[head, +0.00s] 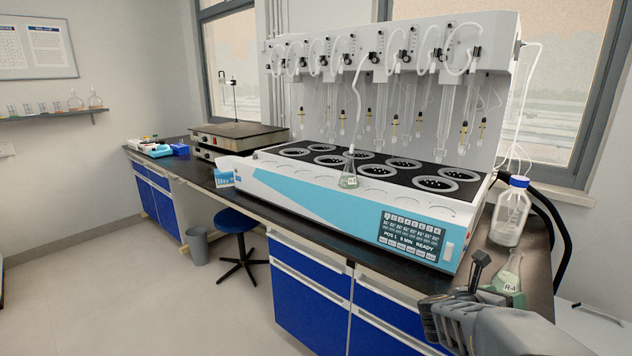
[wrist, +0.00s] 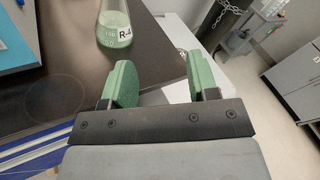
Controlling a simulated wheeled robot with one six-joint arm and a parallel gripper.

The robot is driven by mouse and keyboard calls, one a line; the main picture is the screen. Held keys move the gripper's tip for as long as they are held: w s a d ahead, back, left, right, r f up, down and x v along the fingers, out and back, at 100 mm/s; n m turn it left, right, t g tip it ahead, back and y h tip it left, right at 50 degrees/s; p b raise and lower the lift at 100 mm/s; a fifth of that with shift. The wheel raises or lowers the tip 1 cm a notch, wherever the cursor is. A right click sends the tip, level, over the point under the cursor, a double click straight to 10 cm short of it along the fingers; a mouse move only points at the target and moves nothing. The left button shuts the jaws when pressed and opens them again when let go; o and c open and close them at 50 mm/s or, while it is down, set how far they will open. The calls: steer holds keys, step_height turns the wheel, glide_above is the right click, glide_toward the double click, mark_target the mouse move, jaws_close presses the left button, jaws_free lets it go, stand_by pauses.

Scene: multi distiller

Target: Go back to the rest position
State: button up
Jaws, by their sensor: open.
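My gripper (head: 477,277) is at the lower right of the head view, over the right end of the bench. In the wrist view my gripper (wrist: 165,85) shows two green fingers spread apart with nothing between them. A flask labelled R-4 (head: 510,280) with pale green content stands on the bench just beyond my gripper. It also shows at the top of the wrist view (wrist: 114,25), ahead of the left finger and apart from it. The multi-position distiller (head: 330,195), white and light blue, stands on the bench; its screen reads READY.
A flask with green content (head: 349,172) is at the distiller's front. A blue-capped bottle (head: 510,212) stands at the distiller's right end, with tubing and a black hose behind it. A blue stool (head: 236,222) and a grey bin (head: 197,246) stand by the bench. The floor at left is clear.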

steer(key=w+a+f+n+t+y+p, duration=0.1)
steer(key=w+a+n+t+y+p, duration=0.15)
steer(key=a+n+y, duration=0.85)
steer(key=w+a+f+n+t+y+p, duration=0.1)
steer(key=w+a+n+t+y+p, duration=0.3)
steer(key=n, duration=1.2)
steer(key=s+a+r+n+g+y+p, duration=0.1)
steer(key=s+a+r+n+g+p, duration=0.25)
steer(key=s+n, duration=0.3)
steer(key=s+a+r+n+g+y+p, duration=0.1)
steer(key=s+a+r+n+g+p, duration=0.1)
steer(key=s+a+n+g, duration=0.35)
steer(key=s+d+r+n+h+p, duration=0.1)
steer(key=s+r+n+p, duration=0.5)
steer(key=r+p, duration=0.2)
step_height(320, 180, up, 2)
steer(key=shift+s+t, duration=0.25)
steer(key=shift+t, duration=0.1)
